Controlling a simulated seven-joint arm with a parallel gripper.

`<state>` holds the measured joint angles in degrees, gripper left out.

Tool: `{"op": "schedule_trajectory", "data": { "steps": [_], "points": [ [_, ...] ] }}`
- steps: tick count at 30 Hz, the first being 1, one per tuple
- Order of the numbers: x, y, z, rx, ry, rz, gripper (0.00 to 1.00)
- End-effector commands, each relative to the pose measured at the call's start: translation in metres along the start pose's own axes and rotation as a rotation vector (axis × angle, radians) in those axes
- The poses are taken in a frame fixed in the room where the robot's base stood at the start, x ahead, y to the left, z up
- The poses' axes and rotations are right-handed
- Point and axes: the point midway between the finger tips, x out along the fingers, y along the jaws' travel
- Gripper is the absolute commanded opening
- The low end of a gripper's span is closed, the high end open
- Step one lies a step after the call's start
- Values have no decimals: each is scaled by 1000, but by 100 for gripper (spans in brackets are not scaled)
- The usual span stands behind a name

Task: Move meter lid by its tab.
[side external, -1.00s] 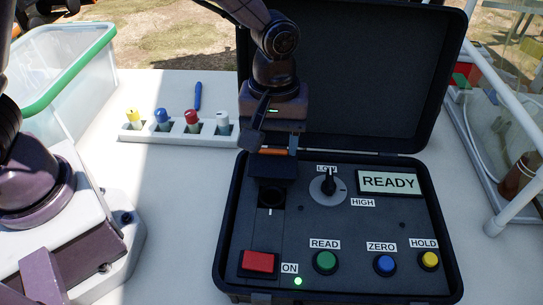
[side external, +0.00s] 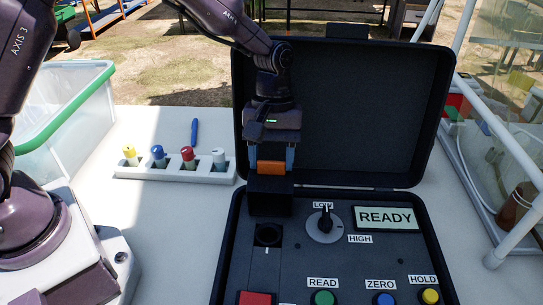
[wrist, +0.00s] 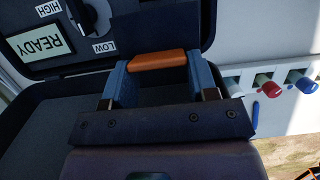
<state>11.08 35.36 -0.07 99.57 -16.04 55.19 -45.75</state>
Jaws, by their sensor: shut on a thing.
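The meter lid (side external: 270,198) is a small dark panel at the left rear of the open meter case (side external: 228,255). Its orange tab (side external: 271,167) is between the blue-grey fingers of my gripper (side external: 272,158), which is shut on it. In the wrist view the tab (wrist: 157,60) spans the gap between the two fingers (wrist: 160,82), with the dark lid (wrist: 155,28) beyond. The lid's hinge edge is not clear.
The large case lid (side external: 345,110) stands open just behind my gripper. The dial (side external: 325,225) and READY display (side external: 387,217) lie right of the well. A rack (side external: 175,172) of capped vials stands left, with a clear bin (side external: 70,120) beyond.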

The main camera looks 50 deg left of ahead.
Motion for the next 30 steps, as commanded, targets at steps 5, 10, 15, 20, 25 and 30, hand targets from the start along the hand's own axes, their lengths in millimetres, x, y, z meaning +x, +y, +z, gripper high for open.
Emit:
{"op": "schedule_trajectory", "data": {
  "steps": [5,10,15,20,25,30],
  "points": [
    [1,-1,-3,-3,7,-1,10],
    [1,-1,-3,-3,6,-1,62],
    [1,-1,-2,-2,4,-1,79],
    [0,0,-1,-1,3,0,79],
    [-11,0,2,0,4,2,79],
    [-39,-8,14,-1,6,2,79]
  ]
}}
